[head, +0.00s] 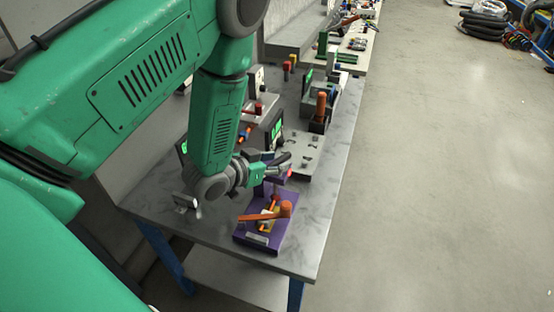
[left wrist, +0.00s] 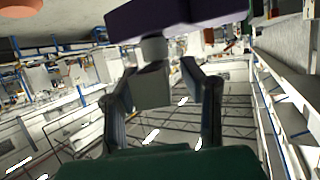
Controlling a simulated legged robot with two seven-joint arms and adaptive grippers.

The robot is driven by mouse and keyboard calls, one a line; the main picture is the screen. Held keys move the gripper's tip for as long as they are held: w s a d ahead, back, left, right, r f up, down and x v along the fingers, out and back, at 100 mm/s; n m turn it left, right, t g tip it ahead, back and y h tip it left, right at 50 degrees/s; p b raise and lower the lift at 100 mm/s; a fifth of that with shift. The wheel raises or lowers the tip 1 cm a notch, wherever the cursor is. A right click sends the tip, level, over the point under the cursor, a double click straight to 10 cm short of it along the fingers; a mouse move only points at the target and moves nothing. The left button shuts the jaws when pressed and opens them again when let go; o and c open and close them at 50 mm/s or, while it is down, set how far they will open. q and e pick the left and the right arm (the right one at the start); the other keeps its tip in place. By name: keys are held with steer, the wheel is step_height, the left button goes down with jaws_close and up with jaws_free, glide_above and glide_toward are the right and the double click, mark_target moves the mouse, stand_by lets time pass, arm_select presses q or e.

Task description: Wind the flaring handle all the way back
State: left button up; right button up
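The flaring fixture has a purple base (head: 285,236) near the front edge of the bench. Its orange handle (head: 262,215) lies across it, with a round orange knob at the right end. My left gripper (head: 284,165) is behind and above the fixture, apart from the orange handle. In the left wrist view, the two fingers of my left gripper (left wrist: 150,82) stand apart. A grey block (left wrist: 152,88) shows between them, below a purple part (left wrist: 150,18); contact cannot be told. A blurred orange piece (left wrist: 18,6) is at the top left.
The grey bench (head: 335,165) carries more fixtures behind, including a block with an orange-topped post (head: 321,106) and small screens. A small metal part (head: 185,202) sits left of the purple base.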

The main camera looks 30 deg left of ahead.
arm_select(q)
steer(key=shift+w+f, duration=0.1)
steer(key=shift+w, duration=0.05)
steer(key=shift+a, duration=0.1)
jaws_close()
steer(key=shift+n+y, duration=0.4)
steer(key=shift+y, duration=0.1)
steer(key=n+y+b, duration=0.1)
steer(key=n+y, duration=0.2)
steer(key=y, duration=0.1)
steer(key=shift+n, duration=0.4)
steer(key=n+g+y, duration=0.2)
steer(key=n+y, duration=0.2)
steer(key=y, duration=0.1)
steer(key=shift+n, duration=0.3)
steer(key=n+g+y, duration=0.4)
steer(key=n, duration=0.1)
steer(key=shift+g+y, duration=0.3)
steer(key=shift+g, duration=0.1)
steer(key=shift+n+g+y, duration=0.8)
steer(key=shift+n+g, duration=1.5)
